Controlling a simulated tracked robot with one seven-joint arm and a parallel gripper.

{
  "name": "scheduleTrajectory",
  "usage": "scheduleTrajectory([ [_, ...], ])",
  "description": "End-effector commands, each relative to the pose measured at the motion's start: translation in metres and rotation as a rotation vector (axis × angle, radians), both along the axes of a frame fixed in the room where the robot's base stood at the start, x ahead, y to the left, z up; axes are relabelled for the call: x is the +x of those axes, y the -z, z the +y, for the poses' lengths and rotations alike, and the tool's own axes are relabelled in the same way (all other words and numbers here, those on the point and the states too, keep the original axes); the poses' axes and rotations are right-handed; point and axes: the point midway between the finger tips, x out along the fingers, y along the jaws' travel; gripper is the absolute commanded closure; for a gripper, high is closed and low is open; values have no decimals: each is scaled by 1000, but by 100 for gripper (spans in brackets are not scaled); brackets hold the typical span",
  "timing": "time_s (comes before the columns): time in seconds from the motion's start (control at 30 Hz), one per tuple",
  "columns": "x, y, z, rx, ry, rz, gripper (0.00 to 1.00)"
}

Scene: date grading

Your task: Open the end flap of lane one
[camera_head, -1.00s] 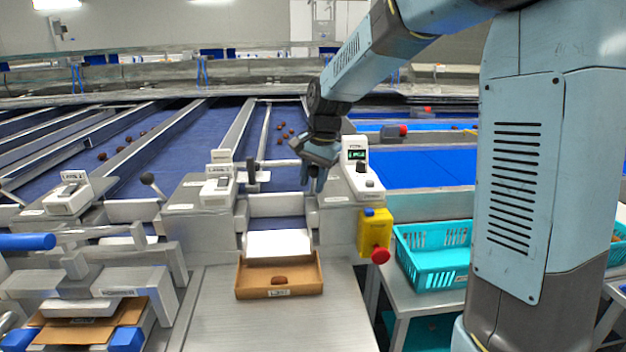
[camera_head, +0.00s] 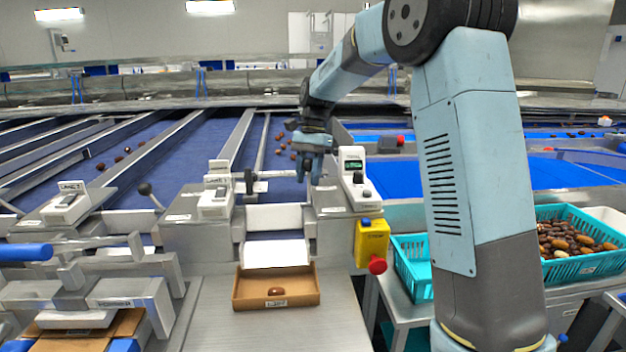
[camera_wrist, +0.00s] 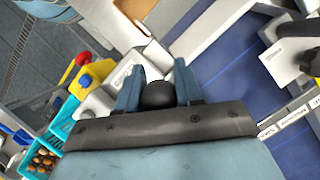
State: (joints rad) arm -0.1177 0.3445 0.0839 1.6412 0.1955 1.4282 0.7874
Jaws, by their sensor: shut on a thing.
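My gripper (camera_head: 315,170) is at the right side of lane one's end, beside the white console. In the wrist view its fingers (camera_wrist: 159,72) are closed around a round black knob (camera_wrist: 158,96), which looks like the flap lever's ball. The knob is hidden behind the gripper in the head view. Lane one's white end flap (camera_head: 275,217) stands across the blue belt, above a white chute (camera_head: 276,252). How far it has opened is hard to tell. A cardboard tray (camera_head: 300,296) below the chute holds one date (camera_head: 277,291).
A yellow stop box with a red button (camera_head: 371,243) hangs right of the chute. A teal crate (camera_head: 410,270) stands beyond it, and another crate (camera_head: 585,268) holds many dates. Lane two's black-knobbed lever (camera_head: 145,188) is to the left. Several dates lie on the belts.

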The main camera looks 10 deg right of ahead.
Motion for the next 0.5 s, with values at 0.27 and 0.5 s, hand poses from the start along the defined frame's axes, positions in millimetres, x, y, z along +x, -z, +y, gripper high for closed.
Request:
scheduleTrajectory([
  [0.27,26,-3,9,2,-15,-9,100],
  [0.5,47,0,11,1,-18,-11,100],
])
